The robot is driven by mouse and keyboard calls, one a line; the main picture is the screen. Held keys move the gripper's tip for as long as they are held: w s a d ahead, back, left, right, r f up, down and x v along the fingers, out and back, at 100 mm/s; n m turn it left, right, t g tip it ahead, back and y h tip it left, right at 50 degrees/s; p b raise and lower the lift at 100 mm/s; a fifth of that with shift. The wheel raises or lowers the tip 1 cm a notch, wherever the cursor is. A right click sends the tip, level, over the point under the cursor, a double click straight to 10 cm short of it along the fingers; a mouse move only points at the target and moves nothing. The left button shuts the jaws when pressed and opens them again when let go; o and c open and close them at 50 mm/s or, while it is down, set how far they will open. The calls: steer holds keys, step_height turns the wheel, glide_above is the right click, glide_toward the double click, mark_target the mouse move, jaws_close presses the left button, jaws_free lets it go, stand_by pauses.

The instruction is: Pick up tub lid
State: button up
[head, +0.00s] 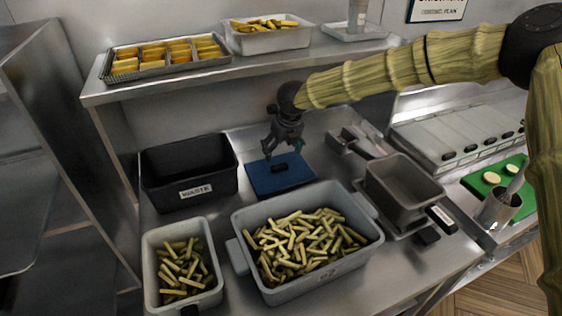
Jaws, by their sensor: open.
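The tub lid appears to be the flat blue rectangular panel (262,184) with a small black handle (279,169) at its middle. It lies flat on the steel counter between the black waste bin and the tray area at right. My gripper (283,156) is open above the lid, fingers pointing down, close over the handle. I cannot tell whether the fingertips touch it. A large grey tub (373,243) full of cut fries stands in front of the lid, uncovered.
A black bin marked WASTE (190,204) stands left of the lid. A smaller grey tub of fries (213,299) is at front left. A steel container (405,192) stands at right. A shelf (240,68) with trays of food runs above and behind.

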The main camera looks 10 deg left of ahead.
mark_target(280, 166)
steer(key=shift+s+d+f+g+h+p, duration=0.2)
steer(key=shift+s+f+g+h+p, duration=0.15)
steer(key=shift+s, duration=0.2)
steer(key=shift+w+p+x, duration=0.15)
steer(key=shift+p+x, duration=0.7)
steer(key=shift+x, duration=0.9)
steer(key=shift+w+p+x, duration=0.15)
steer(key=shift+p+x, duration=0.7)
steer(key=shift+x, duration=0.95)
steer(key=shift+a+r, duration=0.1)
steer(key=shift+a, duration=0.05)
steer(key=c, duration=1.2)
